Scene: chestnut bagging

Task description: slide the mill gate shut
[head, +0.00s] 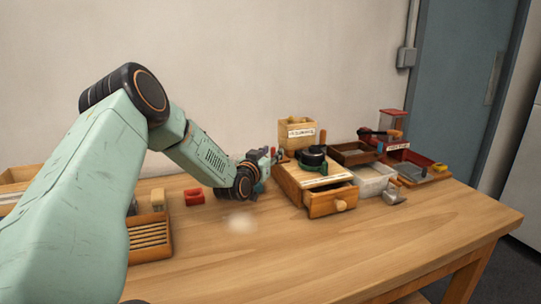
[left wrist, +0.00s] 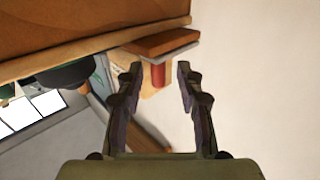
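The mill (head: 290,180) is a wooden box with a dark green and black top (head: 312,157) and a drawer (head: 332,203) that stands partly open at the front. My left gripper (head: 272,158) is close beside the mill's left rear side, partly hidden by its own wrist. In the left wrist view the left gripper (left wrist: 158,75) is open, with its fingers apart. A small red part (left wrist: 158,74) shows between the fingertips, below a brown block (left wrist: 160,42); I cannot tell if it is touched. I cannot make out the gate's position. My right gripper is not in view.
A labelled wooden box (head: 298,137) stands behind the mill. A dark brown tray (head: 352,154), a pale bin (head: 374,182) and a metal scoop (head: 395,198) lie to its right. A red block (head: 194,197) and a slatted wooden tray (head: 152,235) are at left. The front table (head: 270,255) is clear.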

